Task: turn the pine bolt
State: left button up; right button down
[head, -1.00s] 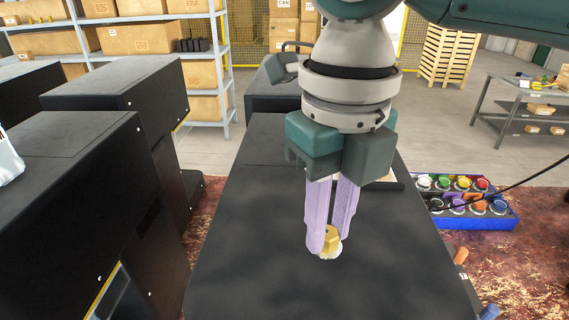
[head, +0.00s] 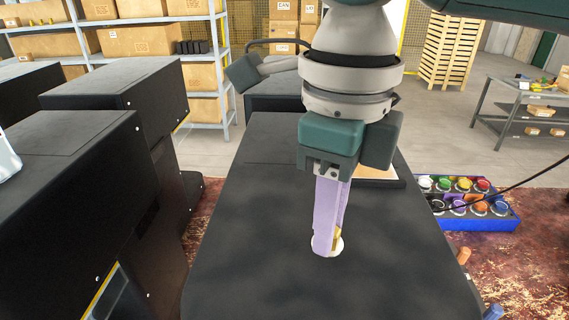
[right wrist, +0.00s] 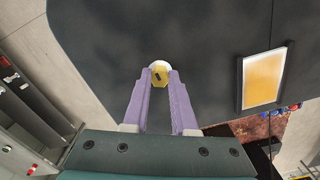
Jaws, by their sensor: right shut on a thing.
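The pine bolt is a small yellow-tan head on a round white base, set in the top of the black machine (head: 262,225). In the head view only a sliver of the bolt (head: 338,235) shows beside the finger. The right wrist view shows its faceted head (right wrist: 159,77) with a dark mark. My right gripper (head: 330,244) points down with its lilac fingers shut on the bolt, one on each side. The right wrist view also shows the fingertips (right wrist: 160,80) at the bolt. My left gripper is not in view.
A dark-framed panel with a tan face (head: 375,173) lies on the machine's far right part. A blue crate (head: 490,225) of coloured round pieces stands right of the machine. More black machines (head: 75,160) stand at left. The machine top around the bolt is clear.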

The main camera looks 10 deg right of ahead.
jog(key=shift+s, duration=0.1)
jog(key=c, duration=0.7)
grip_release()
jog(key=shift+r+b, duration=0.35)
notch_tip(320, 180, up, 9)
jog(key=b, duration=0.3)
jog(key=shift+r+b, duration=0.15)
jog(key=shift+b, duration=0.25)
